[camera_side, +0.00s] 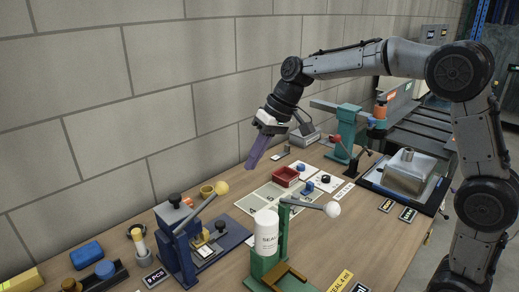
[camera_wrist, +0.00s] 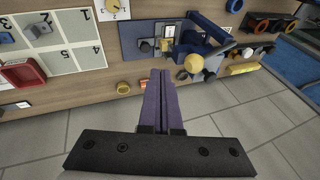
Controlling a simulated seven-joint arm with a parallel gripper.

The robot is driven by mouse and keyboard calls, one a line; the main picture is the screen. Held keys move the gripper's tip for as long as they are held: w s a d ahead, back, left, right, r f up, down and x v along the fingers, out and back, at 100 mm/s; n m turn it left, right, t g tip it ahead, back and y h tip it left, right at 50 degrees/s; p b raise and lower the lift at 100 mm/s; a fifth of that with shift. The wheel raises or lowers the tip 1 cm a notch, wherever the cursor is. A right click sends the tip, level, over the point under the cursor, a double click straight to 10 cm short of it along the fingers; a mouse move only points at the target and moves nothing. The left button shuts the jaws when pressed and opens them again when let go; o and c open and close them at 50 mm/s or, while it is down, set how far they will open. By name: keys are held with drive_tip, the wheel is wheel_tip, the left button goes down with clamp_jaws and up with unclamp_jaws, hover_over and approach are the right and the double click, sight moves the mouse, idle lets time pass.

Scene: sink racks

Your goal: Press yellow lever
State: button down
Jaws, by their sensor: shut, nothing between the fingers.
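The yellow lever is a rod ending in a pale yellow ball knob (camera_side: 221,187), rising from the blue press (camera_side: 177,240) at the front left of the bench. In the wrist view the yellow knob (camera_wrist: 193,63) lies just right of my fingertips, in front of the blue press (camera_wrist: 150,38). My gripper (camera_side: 249,167) has long purple fingers, shut together and empty, pointing down above the bench near the wall. In the side view it hangs above and to the right of the yellow knob, apart from it. The closed fingers (camera_wrist: 161,73) show in the wrist view too.
A green press (camera_side: 283,235) with a white-knobbed lever (camera_side: 331,209) and a white bottle (camera_side: 266,232) stands right of the blue press. A numbered mat (camera_side: 250,204) with a red tray (camera_side: 286,175) lies behind. A small yellow cup (camera_side: 207,191) stands near the wall.

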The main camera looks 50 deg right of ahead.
drive_tip(key=shift+d+v, duration=0.15)
drive_tip(key=shift+v, duration=0.55)
drive_tip(key=shift+d+v, duration=0.15)
drive_tip(key=shift+v, duration=0.6)
drive_tip(key=shift+f, duration=0.1)
drive_tip(key=s+a+r+n+t+h, duration=0.1)
drive_tip(key=s+r, duration=0.2)
drive_tip(key=s, duration=0.4)
drive_tip(key=s+r+t, duration=0.1)
drive_tip(key=s+r, duration=0.3)
drive_tip(key=s, duration=0.3)
drive_tip(key=s+d+f+h, duration=0.2)
drive_tip(key=s+d+f, duration=0.2)
drive_tip(key=s+f, duration=0.7)
drive_tip(key=s, duration=0.4)
drive_tip(key=shift+f+h, duration=0.15)
drive_tip(key=shift+h, duration=0.25)
